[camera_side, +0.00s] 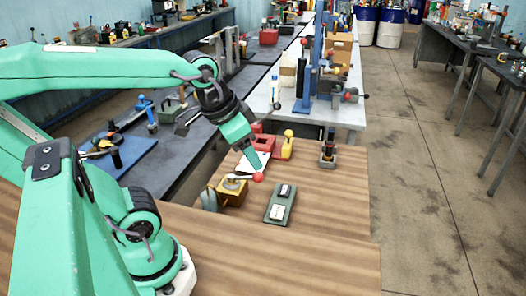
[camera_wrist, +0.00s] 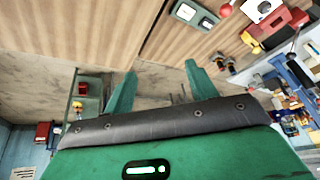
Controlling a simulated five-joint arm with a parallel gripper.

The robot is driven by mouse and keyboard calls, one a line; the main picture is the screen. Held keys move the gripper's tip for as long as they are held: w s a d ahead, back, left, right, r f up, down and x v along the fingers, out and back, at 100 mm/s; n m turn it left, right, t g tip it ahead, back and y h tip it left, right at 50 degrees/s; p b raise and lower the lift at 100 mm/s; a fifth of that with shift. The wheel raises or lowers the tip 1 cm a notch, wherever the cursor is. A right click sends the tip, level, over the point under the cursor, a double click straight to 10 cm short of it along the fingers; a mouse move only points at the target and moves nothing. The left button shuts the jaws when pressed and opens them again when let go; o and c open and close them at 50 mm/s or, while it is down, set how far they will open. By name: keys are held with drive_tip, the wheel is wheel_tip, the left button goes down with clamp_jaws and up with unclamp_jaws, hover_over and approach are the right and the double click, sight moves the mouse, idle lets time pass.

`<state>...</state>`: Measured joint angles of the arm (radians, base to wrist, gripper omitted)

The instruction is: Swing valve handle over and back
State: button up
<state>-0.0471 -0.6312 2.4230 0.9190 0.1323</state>
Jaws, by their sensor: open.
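The valve is a brass-yellow block (camera_side: 232,193) on the wooden table, with a pale lever handle (camera_side: 238,177) ending in a red ball knob (camera_side: 258,177). The handle points right in the side view. My gripper (camera_side: 254,162) is tilted downward and appears just above the red knob in that view. In the wrist view my gripper (camera_wrist: 158,75) has its two green fingers spread apart with nothing between them. A red ball (camera_wrist: 226,11), likely the knob, shows at the top edge there, beyond and right of the fingers. The valve body is not visible there.
A green plate with two switches (camera_side: 280,204) lies right of the valve. A red block (camera_side: 264,142), a yellow piece with a ball top (camera_side: 288,146) and a dark joystick-like device (camera_side: 328,150) stand behind. The table's front right is clear.

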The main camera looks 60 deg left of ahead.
drive_tip(key=w+a+f+m+g, duration=0.1)
drive_tip(key=w+a+m+g, duration=0.1)
drive_tip(key=w+a+m, duration=0.3)
drive_tip(key=m+g+h, duration=0.1)
drive_tip(key=m+g, duration=0.4)
approach(249, 177)
drive_tip(key=shift+w+d+r, duration=0.2)
drive_tip(key=shift+w+d, duration=0.65)
drive_tip(key=shift+w, duration=0.2)
drive_tip(key=shift+a+f, duration=0.2)
drive_tip(key=shift+f, duration=0.1)
drive_tip(key=shift+f, duration=0.15)
drive_tip(key=shift+s+d+f, duration=0.15)
drive_tip(key=shift+s+f, duration=0.05)
drive_tip(key=shift+f, duration=1)
drive_tip(key=shift+s+d+f, duration=0.1)
drive_tip(key=shift+s+f, duration=0.1)
drive_tip(key=shift+f, duration=1.05)
drive_tip(key=shift+s+d+f, duration=0.15)
drive_tip(key=shift+s+f, duration=0.05)
drive_tip(key=shift+f, duration=1)
clamp_jaws()
